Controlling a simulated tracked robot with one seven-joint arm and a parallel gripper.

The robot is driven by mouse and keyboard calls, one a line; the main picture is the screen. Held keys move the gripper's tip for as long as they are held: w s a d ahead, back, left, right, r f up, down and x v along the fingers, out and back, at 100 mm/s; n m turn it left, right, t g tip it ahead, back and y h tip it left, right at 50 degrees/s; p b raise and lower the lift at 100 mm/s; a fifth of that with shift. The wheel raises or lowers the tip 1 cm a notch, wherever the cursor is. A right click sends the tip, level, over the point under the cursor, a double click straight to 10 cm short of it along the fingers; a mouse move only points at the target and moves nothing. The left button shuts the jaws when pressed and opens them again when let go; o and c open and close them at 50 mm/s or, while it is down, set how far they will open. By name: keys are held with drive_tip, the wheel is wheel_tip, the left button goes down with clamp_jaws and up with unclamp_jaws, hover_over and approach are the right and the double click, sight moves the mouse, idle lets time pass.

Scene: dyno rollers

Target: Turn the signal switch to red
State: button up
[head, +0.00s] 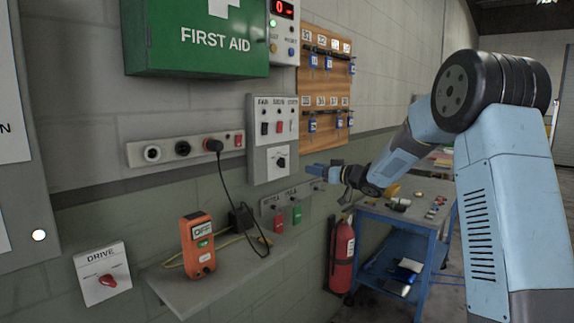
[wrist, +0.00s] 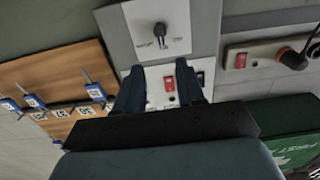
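A grey wall panel (head: 273,120) carries a row of three small rocker switches with lamps above. Below them is a black rotary knob (head: 281,161) on a white plate, with small labels I cannot read. I cannot tell for sure which control is the signal switch. In the wrist view the panel appears upside down, with the knob (wrist: 160,31) at the top and a red rocker (wrist: 168,83) seen between my fingers. My gripper (head: 316,170) is just right of the knob in the head view, its blue fingers apart and empty (wrist: 158,70). No contact shows.
A DRIVE box with a red knob (head: 107,281) is at lower left. A socket strip (head: 185,149) with a black cable is left of the panel. A key board (head: 326,85), hanging tags (head: 297,214), a red extinguisher (head: 342,255) and a blue cart (head: 402,222) are near.

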sight(282, 162)
drive_tip(key=x, duration=1.3)
drive_tip(key=shift+w+a, duration=0.25)
drive_tip(key=shift+a, duration=0.05)
clamp_jaws()
drive_tip(key=shift+d, duration=0.1)
